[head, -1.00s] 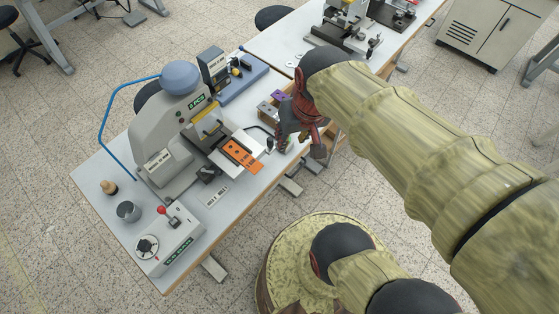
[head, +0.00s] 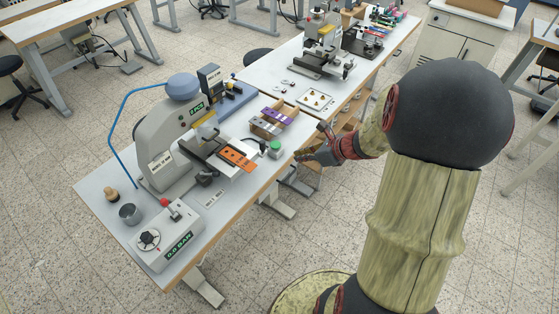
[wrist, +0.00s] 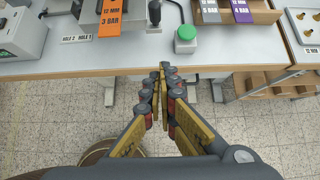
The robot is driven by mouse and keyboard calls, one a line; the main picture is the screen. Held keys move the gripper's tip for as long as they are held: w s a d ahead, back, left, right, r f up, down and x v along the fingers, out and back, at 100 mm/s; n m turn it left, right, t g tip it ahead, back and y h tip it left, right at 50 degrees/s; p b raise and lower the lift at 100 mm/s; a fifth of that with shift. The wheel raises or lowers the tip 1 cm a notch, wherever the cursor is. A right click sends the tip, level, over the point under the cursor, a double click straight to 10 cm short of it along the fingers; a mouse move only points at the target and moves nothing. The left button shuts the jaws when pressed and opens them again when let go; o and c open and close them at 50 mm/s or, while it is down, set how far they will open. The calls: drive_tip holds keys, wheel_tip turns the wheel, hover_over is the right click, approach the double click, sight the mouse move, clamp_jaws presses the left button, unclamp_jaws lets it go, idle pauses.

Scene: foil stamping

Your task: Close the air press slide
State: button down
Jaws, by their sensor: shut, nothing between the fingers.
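The grey air press (head: 160,143) with a blue dome stands on the near bench. Its slide (head: 215,161) sticks out from under the head toward the bench's front edge. An orange plate (head: 238,158) lies by the slide's outer end; in the wrist view the orange plate (wrist: 110,20) reads "12 MM 3 BAR". My gripper (head: 303,156) is shut and empty, off the front edge of the bench, to the right of the slide and apart from it. In the wrist view my gripper's fingertips (wrist: 164,69) meet just below the bench edge.
A green button box (head: 275,149) stands between slide and gripper; it also shows in the wrist view (wrist: 186,38). A wooden rack (head: 266,128) holds purple and grey plates. A pressure control box (head: 167,234), cup (head: 130,213) and stamp (head: 111,194) sit at left.

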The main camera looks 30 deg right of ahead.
drive_tip(key=shift+w+a+r+b+x, duration=0.15)
drive_tip(key=shift+w+r+b+x, duration=0.45)
drive_tip(key=shift+x, duration=1.5)
drive_tip(key=shift+w+a+r+b+x, duration=0.15)
drive_tip(key=shift+b+x, duration=0.8)
drive_tip(key=shift+x, duration=1.15)
drive_tip(key=shift+w+a+r+b+x, duration=0.25)
drive_tip(key=shift+b+x, duration=0.55)
drive_tip(key=shift+x, duration=1.25)
drive_tip(key=w+a, duration=0.1)
drive_tip(key=w, duration=0.3)
drive_tip(key=w+a+p, duration=0.1)
drive_tip(key=w+a, duration=0.1)
drive_tip(key=w, duration=0.2)
drive_tip(key=w+a+p, duration=0.1)
drive_tip(key=w, duration=0.4)
drive_tip(key=shift+a, duration=0.35)
